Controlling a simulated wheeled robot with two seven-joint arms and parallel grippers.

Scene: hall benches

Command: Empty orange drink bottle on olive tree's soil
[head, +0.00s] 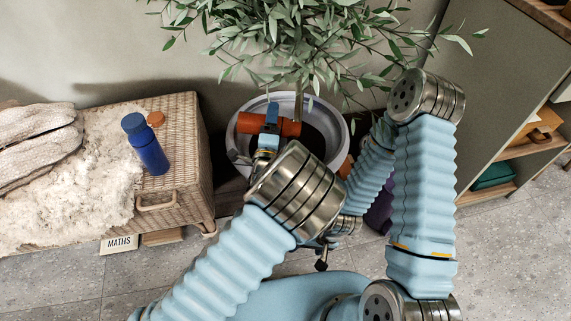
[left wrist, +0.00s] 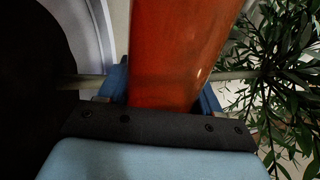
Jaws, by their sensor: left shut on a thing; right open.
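The orange bottle (head: 249,123) lies nearly horizontal in the head view, over the dark soil (head: 316,141) of the olive tree's pot. My left gripper (head: 270,121) is shut around its middle. In the left wrist view the bottle (left wrist: 182,50) fills the space between the blue fingers, with the soil (left wrist: 35,75) to the left. I cannot see its mouth or any liquid. The olive tree (head: 298,40) rises from the pale round pot (head: 335,112), its trunk close to the bottle. My right gripper (head: 321,258) is open and low in front of the pot, partly hidden by my arms.
A wicker chest (head: 182,130) at left bears a fluffy throw, a blue bottle (head: 146,145) and a small orange round thing (head: 155,118). A grey cabinet with wooden shelves (head: 500,180) stands at right. A MATHS book (head: 119,244) lies on the floor.

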